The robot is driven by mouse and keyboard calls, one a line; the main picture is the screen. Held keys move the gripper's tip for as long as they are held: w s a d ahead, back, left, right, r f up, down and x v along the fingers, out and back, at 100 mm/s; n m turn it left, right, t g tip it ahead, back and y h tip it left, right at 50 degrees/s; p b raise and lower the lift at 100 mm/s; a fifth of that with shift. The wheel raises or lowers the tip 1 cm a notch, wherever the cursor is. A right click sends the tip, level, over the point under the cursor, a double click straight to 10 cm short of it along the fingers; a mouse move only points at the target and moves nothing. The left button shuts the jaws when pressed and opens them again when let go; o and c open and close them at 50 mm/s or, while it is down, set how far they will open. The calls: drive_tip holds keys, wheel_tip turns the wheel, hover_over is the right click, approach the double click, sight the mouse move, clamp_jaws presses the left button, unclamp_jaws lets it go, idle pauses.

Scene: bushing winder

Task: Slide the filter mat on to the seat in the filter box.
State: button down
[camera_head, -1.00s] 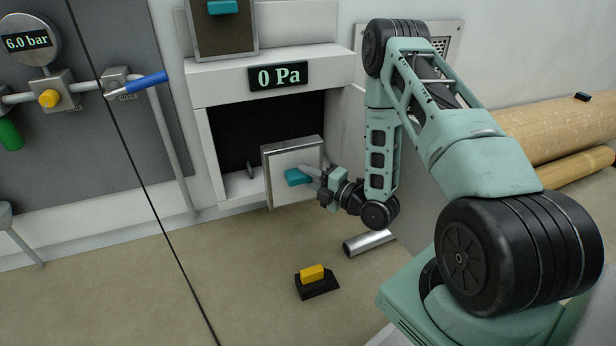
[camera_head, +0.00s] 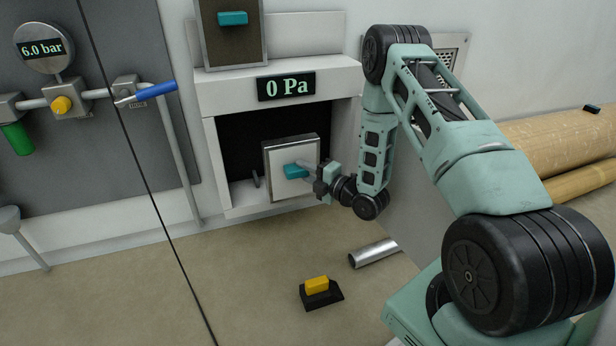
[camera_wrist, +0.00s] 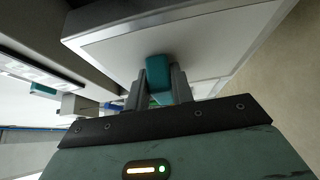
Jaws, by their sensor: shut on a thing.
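The filter mat (camera_head: 283,158), a pale square panel in a metal frame with a teal grip block (camera_head: 294,171), stands upright at the mouth of the filter box (camera_head: 208,160). My gripper (camera_head: 305,171) is shut on the teal block, in front of the panel. The wrist view shows the block (camera_wrist: 158,76) between both fingers and the panel (camera_wrist: 205,45) beyond. The mat covers the right part of the dark opening; its left part is open. The seat inside is hidden or too dark to make out.
A 0 Pa display (camera_head: 286,86) sits above the opening. A metal tube (camera_head: 374,252) and a black block with a yellow top (camera_head: 318,290) lie on the floor. A small pin (camera_head: 255,178) stands inside the box, left of the mat.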

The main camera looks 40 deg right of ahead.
drive_tip(key=w+d+f+b, duration=0.1)
drive_tip(key=w+d+b, duration=0.2)
drive_tip(key=w, duration=0.9)
drive_tip(key=shift+d+b, duration=0.2)
drive_tip(key=shift+b, duration=0.25)
drive_tip(key=shift+w, duration=0.1)
drive_tip(key=shift+f, duration=0.45)
idle(0.6)
drive_tip(key=shift+c, duration=1.6)
unclamp_jaws()
drive_tip(key=shift+s, duration=0.2)
